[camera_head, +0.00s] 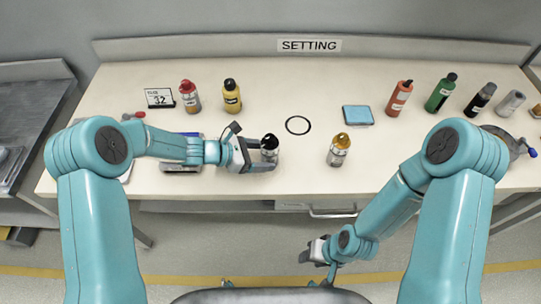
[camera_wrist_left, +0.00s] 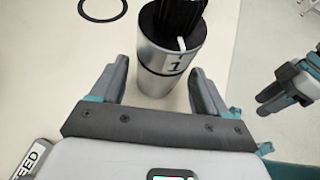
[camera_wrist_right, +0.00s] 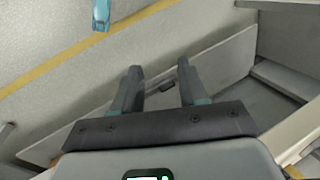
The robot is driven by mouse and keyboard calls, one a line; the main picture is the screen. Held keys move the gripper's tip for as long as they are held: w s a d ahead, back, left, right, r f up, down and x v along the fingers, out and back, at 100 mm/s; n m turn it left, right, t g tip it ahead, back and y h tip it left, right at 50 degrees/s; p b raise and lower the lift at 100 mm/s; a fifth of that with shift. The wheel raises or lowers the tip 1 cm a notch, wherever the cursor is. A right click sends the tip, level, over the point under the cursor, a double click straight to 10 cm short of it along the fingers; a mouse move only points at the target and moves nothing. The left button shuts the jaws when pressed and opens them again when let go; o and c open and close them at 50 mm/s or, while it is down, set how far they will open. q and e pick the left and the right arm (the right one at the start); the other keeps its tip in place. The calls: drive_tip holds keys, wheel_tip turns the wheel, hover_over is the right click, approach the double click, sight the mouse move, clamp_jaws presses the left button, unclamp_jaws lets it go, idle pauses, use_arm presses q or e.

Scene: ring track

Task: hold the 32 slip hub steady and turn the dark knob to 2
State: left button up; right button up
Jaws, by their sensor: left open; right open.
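A silver slip hub (camera_head: 269,157) with a dark knob (camera_head: 269,141) stands upright near the table's front. In the left wrist view, the ribbed dark knob (camera_wrist_left: 176,18) has a white pointer line, and the silver body (camera_wrist_left: 163,68) bears a "1" just below the pointer. My left gripper (camera_head: 266,157) is open, with its fingers (camera_wrist_left: 160,82) on either side of the hub's lower body; contact cannot be told. A second silver hub with an amber knob (camera_head: 339,146) stands to the right. My right gripper (camera_head: 308,254) is open and empty, low before the table's front edge.
A black ring (camera_head: 298,125) marks bare tabletop behind the hubs. A blue pad (camera_head: 358,115) and several bottles are farther right.

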use_arm(q)
drive_tip(key=shift+b+x, duration=0.3)
drive_tip(key=shift+x, duration=0.6)
drive_tip(key=shift+r, duration=0.1)
